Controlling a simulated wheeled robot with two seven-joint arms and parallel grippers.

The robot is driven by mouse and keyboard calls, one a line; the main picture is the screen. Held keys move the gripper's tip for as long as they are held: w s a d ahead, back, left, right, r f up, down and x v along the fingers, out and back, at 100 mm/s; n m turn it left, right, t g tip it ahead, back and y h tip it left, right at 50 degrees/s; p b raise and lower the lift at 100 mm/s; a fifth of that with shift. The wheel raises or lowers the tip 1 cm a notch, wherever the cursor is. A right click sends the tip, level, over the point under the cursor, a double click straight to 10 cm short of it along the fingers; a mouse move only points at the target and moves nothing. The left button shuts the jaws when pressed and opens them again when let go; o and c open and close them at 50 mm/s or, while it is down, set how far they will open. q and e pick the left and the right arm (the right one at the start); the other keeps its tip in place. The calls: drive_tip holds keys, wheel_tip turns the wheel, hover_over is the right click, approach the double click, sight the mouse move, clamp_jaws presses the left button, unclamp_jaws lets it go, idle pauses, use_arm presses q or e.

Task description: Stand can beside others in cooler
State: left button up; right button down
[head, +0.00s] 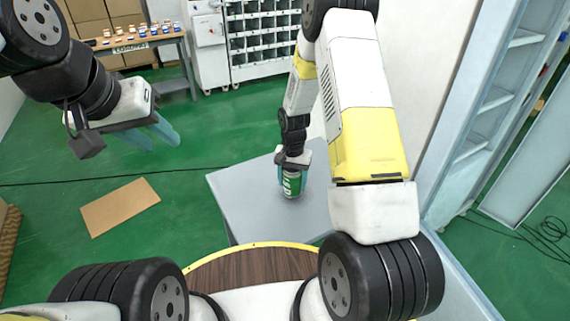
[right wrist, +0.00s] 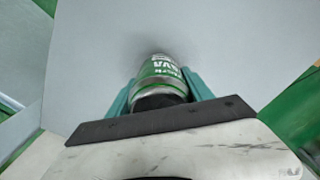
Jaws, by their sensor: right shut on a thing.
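A green and white can (head: 292,184) stands upright at the grey table's (head: 240,190) surface in the head view. My right gripper (head: 293,168) is shut on it from above. The right wrist view shows the can (right wrist: 160,70) between the two teal fingers of my right gripper (right wrist: 160,88). I cannot tell whether the can's base touches the table. My left gripper (head: 158,134) is raised at the left over the floor, its fingers apart and empty. A tall light-grey cabinet with shelves (head: 480,120), perhaps the cooler, stands at the right; no cans show in it.
A cardboard sheet (head: 120,205) lies on the green floor at the left. A workbench (head: 130,45) with small items and a white rack of bins (head: 262,40) stand at the back. A cable (head: 550,232) lies on the floor at the right. The table around the can is clear.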

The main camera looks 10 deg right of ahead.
drive_tip(key=shift+f, duration=0.15)
drive_tip(key=shift+c, duration=2.1)
unclamp_jaws()
